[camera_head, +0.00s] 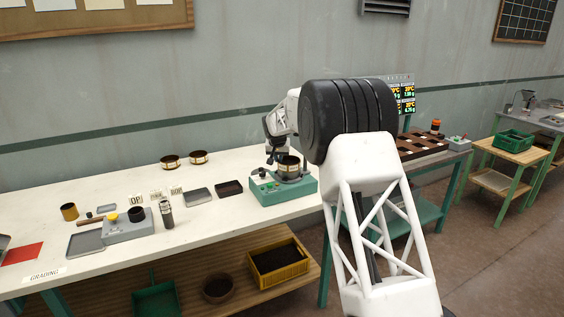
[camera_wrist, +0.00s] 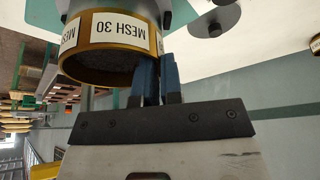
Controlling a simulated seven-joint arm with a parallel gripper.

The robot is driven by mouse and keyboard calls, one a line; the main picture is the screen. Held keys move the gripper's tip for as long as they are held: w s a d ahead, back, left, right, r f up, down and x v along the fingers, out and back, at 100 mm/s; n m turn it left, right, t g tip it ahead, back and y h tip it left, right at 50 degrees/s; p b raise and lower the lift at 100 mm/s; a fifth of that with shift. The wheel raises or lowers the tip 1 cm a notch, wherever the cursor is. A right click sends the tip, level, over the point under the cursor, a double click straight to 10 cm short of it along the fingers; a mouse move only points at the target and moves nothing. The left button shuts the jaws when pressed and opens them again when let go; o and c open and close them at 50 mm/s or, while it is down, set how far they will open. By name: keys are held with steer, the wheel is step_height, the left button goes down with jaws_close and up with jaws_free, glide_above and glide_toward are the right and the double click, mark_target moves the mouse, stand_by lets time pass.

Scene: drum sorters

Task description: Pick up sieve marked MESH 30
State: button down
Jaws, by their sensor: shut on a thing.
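The sieve marked MESH 30 (camera_wrist: 112,32) is a round brass-coloured ring with a white label, large at the upper left of the wrist view. In the head view the sieve (camera_head: 289,168) is at the green machine (camera_head: 284,193) on the white bench. My gripper (camera_wrist: 158,58) has its two blue fingers close together at the sieve's side, shut on its wall. The fingertips are partly hidden by the sieve. I cannot tell whether the sieve still touches the machine.
Two other sieves (camera_head: 170,161) (camera_head: 198,157) stand at the back of the bench. Dark and grey trays (camera_head: 229,188) (camera_head: 198,195) lie left of the machine. A grey device (camera_head: 127,228) and a dark cylinder (camera_head: 167,217) stand further left. My arm hides the bench's right end.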

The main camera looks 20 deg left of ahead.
steer(key=shift+r, duration=0.35)
steer(key=shift+r, duration=1.45)
steer(key=s+d, duration=0.3)
steer(key=s, duration=0.4)
steer(key=s+d+r, duration=0.1)
steer(key=s+d, duration=0.3)
steer(key=s, duration=0.2)
steer(key=shift+s+d+r, duration=0.15)
steer(key=shift+s+d, duration=0.15)
steer(key=shift+s, duration=0.05)
steer(key=shift+s+d, duration=0.1)
steer(key=shift+s, duration=0.05)
stand_by(0.7)
